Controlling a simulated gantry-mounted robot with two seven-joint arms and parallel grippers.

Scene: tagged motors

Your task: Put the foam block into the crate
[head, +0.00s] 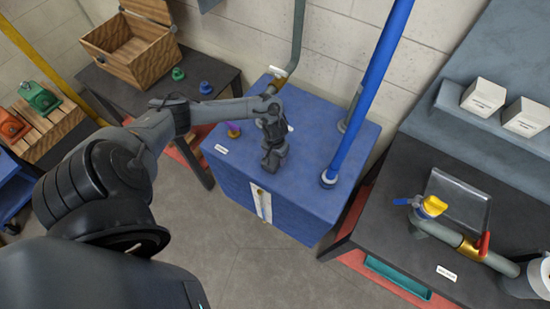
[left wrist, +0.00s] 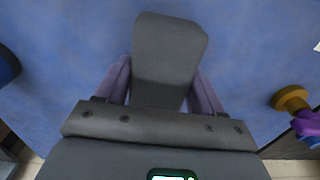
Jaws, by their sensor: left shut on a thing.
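My left gripper (head: 273,146) is over the blue cabinet top in the head view. It is shut on a dark grey block, which I take to be the foam block (left wrist: 170,45). In the left wrist view the block sits between the two purple-looking fingers and sticks out past their tips. In the head view the block is hard to tell from the dark gripper. I cannot tell whether it touches the cabinet top. The open wooden crate (head: 156,66) stands on a dark table at the upper left, away from the gripper. My right gripper is not in view.
The blue cabinet (head: 225,172) carries a blue upright pipe (head: 365,95) right of the gripper and a purple-and-yellow fitting (head: 233,130) to its left. Green (head: 178,74) and blue (head: 205,87) knobs stand near the crate. A right-hand bench (head: 400,240) holds a valve pipe.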

